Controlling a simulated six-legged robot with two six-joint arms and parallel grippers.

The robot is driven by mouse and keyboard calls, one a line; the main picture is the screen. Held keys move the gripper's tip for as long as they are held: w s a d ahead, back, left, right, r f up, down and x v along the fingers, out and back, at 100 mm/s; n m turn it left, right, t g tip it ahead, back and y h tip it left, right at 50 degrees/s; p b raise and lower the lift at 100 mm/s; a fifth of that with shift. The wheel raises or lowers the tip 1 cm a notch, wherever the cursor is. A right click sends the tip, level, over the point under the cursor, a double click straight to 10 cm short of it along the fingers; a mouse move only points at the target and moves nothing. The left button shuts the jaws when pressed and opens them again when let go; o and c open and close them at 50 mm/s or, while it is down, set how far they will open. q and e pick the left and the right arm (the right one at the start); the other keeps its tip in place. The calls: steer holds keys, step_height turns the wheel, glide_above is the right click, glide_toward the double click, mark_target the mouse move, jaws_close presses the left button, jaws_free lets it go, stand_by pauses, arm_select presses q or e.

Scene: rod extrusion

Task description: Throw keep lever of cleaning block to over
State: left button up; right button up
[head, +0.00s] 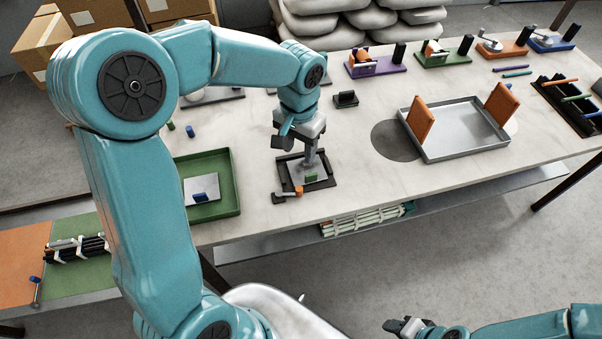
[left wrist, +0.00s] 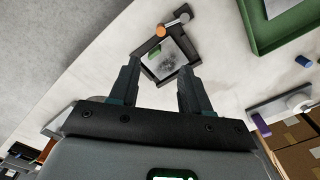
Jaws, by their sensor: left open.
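A dark framed block with a grey plate, which looks like the cleaning block (head: 286,176), lies on the table below my left gripper. A short lever with an orange part (head: 298,191) and a grey end sits at its near edge. In the left wrist view the block (left wrist: 166,62) shows between and beyond the fingers, with the lever's orange knob (left wrist: 160,30) at its top edge. My left gripper (head: 311,160) is open, points down over the block and appears empty; contact cannot be told. It also shows in the left wrist view (left wrist: 160,68). My right gripper (head: 405,326) is at the bottom edge, away from the table.
A green tray (head: 228,183) with a grey plate is left of the block. A grey tray (head: 455,150) with two orange panels stands to the right. Several coloured lever fixtures line the back, with a small black block (head: 345,99) before them. Table beside the block is clear.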

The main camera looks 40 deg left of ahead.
mark_target(299, 188)
arm_select(q)
step_height(299, 188, down, 15)
steer(key=shift+f+p, duration=0.1)
steer(key=shift+p, duration=0.35)
steer(key=shift+a+f, duration=0.15)
steer(key=shift+f, duration=0.35)
jaws_close()
steer(key=n+b, duration=0.1)
steer(key=b, duration=0.1)
steer(key=n+b, duration=0.1)
steer(key=b, duration=0.1)
steer(key=shift+w+a+f, duration=0.25)
steer(key=shift+w+a, duration=0.05)
steer(key=shift+w, duration=0.1)
steer(key=shift+r+n, duration=0.1)
steer(key=shift+n, duration=0.3)
steer(key=shift+a+r, duration=0.1)
steer(key=shift+r, duration=0.1)
